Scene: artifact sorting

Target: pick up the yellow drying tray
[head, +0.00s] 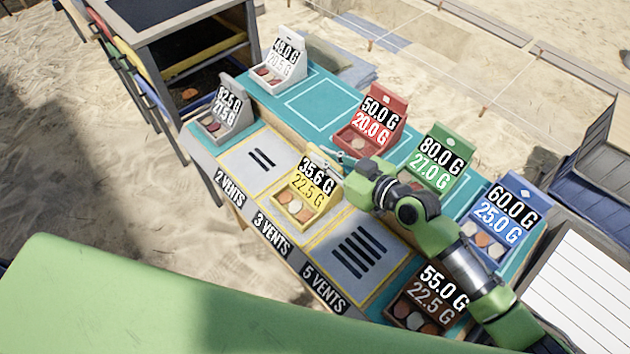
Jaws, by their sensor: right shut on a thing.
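The yellow drying tray (311,190) is at the middle of the teal sorting table, at the 3 VENTS place. Its upright back carries the label 35.6 G over 22.5 G, and a few small round pieces lie in it. My right gripper (334,163) is at the upper right edge of the tray's back and is shut on it. The tray looks upright; whether it touches the table cannot be told. My green arm comes in from the lower right. My left gripper is out of view.
Red (372,122), green (436,160), blue (498,222) and white (280,60) trays stand along the back. A grey tray (228,108) is at the left end, a dark brown one (428,298) at the right. The 5 VENTS (362,250) and 2 VENTS (258,160) plates are empty.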

